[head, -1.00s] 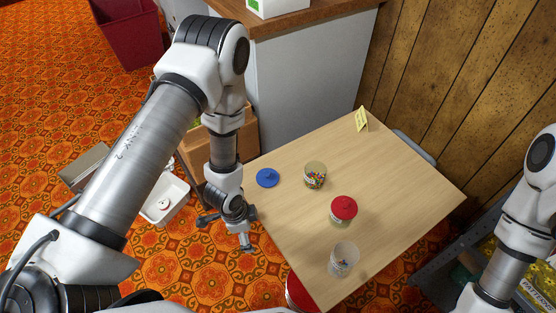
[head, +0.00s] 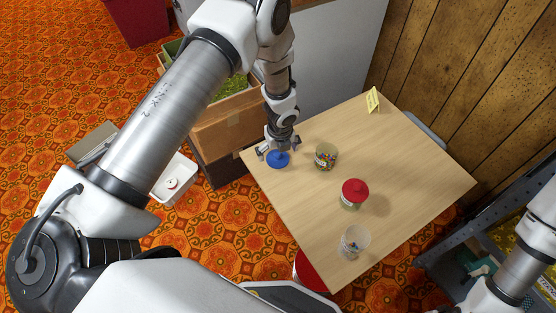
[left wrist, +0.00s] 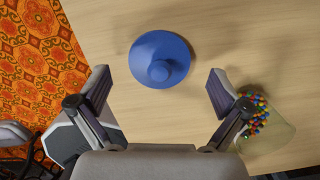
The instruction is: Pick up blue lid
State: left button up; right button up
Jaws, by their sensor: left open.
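The blue lid (head: 278,159) lies on the table near its left corner, with its round knob facing up. In the left wrist view the lid (left wrist: 160,59) sits ahead of the fingers, centred between their lines and not gripped. My left gripper (head: 279,150) is open above the lid in the head view; its spread fingers also show in the left wrist view (left wrist: 158,90). My right arm shows at the right edge of the head view, but its gripper is out of frame.
A jar of colourful beads (head: 326,156) stands close to the right of the lid; it also shows near the right finger in the wrist view (left wrist: 262,125). A red-lidded jar (head: 354,193), a clear cup (head: 354,241) and a yellow card (head: 373,100) stand on the table (head: 420,175).

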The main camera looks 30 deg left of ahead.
pick_arm(q)
jog(key=shift+w+a+f, duration=0.1)
jog(key=shift+f, duration=0.85)
jog(key=shift+r, duration=0.1)
jog(key=shift+c, duration=1.1)
jog(key=c, duration=0.9)
